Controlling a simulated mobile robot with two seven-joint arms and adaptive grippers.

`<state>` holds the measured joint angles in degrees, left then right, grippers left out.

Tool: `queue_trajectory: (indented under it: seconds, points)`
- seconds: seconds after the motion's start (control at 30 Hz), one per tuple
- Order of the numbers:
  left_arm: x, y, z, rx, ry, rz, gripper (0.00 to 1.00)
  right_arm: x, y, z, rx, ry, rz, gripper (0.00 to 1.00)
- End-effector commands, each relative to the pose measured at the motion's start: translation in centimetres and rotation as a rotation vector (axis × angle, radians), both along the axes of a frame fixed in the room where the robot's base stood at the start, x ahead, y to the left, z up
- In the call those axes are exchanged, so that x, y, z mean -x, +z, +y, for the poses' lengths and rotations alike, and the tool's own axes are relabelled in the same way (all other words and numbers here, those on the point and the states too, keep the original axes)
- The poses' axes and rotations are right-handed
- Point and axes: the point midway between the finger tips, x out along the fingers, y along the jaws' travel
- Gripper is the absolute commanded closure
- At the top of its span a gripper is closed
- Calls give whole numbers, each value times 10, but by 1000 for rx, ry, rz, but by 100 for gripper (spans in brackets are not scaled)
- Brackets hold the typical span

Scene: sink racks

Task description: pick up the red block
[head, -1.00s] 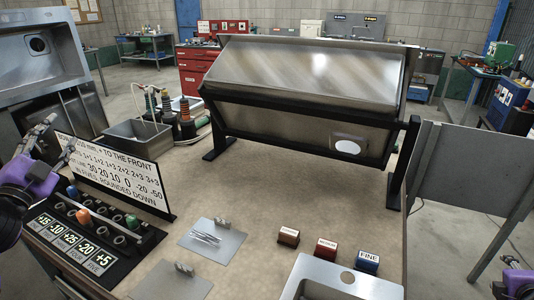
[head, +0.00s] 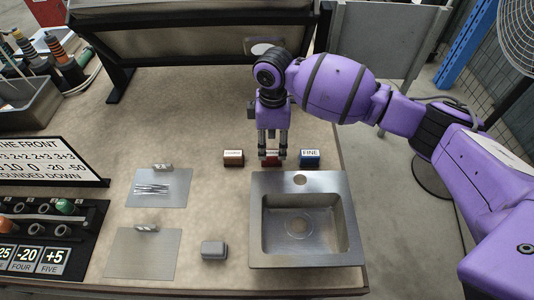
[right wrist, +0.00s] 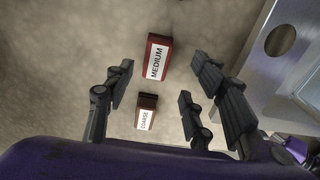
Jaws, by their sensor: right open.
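The red block (head: 271,162), labelled MEDIUM in the right wrist view (right wrist: 158,58), stands on the bench top in the middle of a row of three blocks. My right gripper (head: 272,150) points down over it in the head view and partly hides it. In the right wrist view my right gripper (right wrist: 160,85) has its fingers spread, with nothing held. There the red block shows beyond the fingertips, and does not look touched. My left gripper is not in view.
A brown block (head: 233,158) labelled COARSE and a blue block (head: 310,158) labelled FINE flank the red one closely. A metal sink basin (head: 258,220) lies just in front. Two metal plates (head: 172,200) and a small grey block (head: 213,250) lie left.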

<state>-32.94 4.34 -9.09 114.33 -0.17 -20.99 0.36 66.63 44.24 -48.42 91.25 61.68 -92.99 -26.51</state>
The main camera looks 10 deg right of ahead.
Motion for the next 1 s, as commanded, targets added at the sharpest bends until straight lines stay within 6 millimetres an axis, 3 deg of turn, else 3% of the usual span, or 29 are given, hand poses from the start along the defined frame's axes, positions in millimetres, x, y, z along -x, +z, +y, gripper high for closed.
queue_trajectory:
  seconds: [0.4, 0.7, 1.0]
  points:
    - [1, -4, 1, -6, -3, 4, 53, -3, -58, -1, 0, -1, 0, 50]
    - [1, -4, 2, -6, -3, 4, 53, -4, -64, -1, -1, -1, -3, 50]
    - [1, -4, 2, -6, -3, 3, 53, -4, -64, -1, -1, -1, -3, 87]
